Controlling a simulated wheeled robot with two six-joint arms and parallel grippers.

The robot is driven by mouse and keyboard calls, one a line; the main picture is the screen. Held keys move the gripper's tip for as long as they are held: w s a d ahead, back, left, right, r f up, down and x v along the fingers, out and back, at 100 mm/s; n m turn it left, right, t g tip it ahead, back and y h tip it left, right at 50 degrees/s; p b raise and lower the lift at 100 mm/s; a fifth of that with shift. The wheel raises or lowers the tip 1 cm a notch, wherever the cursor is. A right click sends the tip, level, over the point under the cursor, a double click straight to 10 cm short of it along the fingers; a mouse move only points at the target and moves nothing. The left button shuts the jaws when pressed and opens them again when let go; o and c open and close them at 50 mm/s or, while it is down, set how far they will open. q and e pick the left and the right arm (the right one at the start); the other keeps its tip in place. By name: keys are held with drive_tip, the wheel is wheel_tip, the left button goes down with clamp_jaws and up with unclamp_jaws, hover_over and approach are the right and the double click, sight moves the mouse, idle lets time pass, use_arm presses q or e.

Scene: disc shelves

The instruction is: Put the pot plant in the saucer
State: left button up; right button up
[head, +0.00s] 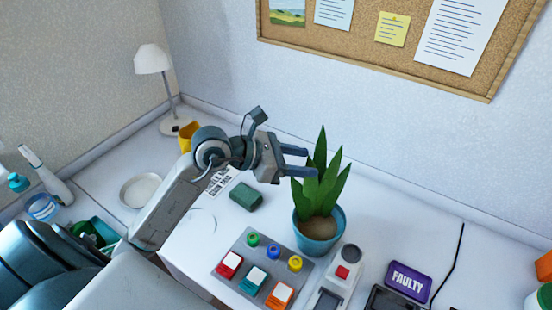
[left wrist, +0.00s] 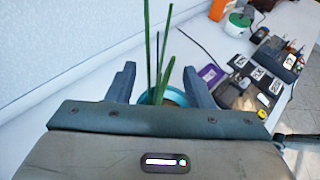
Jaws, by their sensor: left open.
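The pot plant is a green spiky-leaved plant in a blue pot (head: 318,238), upright on the white table right of centre. The left wrist view shows its leaves and the pot's rim (left wrist: 151,97) between the fingers. My left gripper (head: 308,161) is open at the leaves, above the pot; I cannot tell whether it touches them. A white round dish that looks like the saucer (head: 140,190) lies empty on the left of the table. My right gripper is not in view.
A grey panel with coloured buttons (head: 248,283) and a device with a red button (head: 342,272) stand in front of the pot. A green block (head: 246,196) and yellow mug (head: 188,135) lie left. A purple FAULTY sign (head: 408,281) lies right. The wall is behind.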

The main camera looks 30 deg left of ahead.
use_arm(q)
drive_tip(key=shift+b+v, duration=0.5)
drive_tip(key=shift+v, duration=1.8)
drive_tip(key=shift+s+a+r, duration=0.2)
drive_tip(key=shift+s+a, duration=0.2)
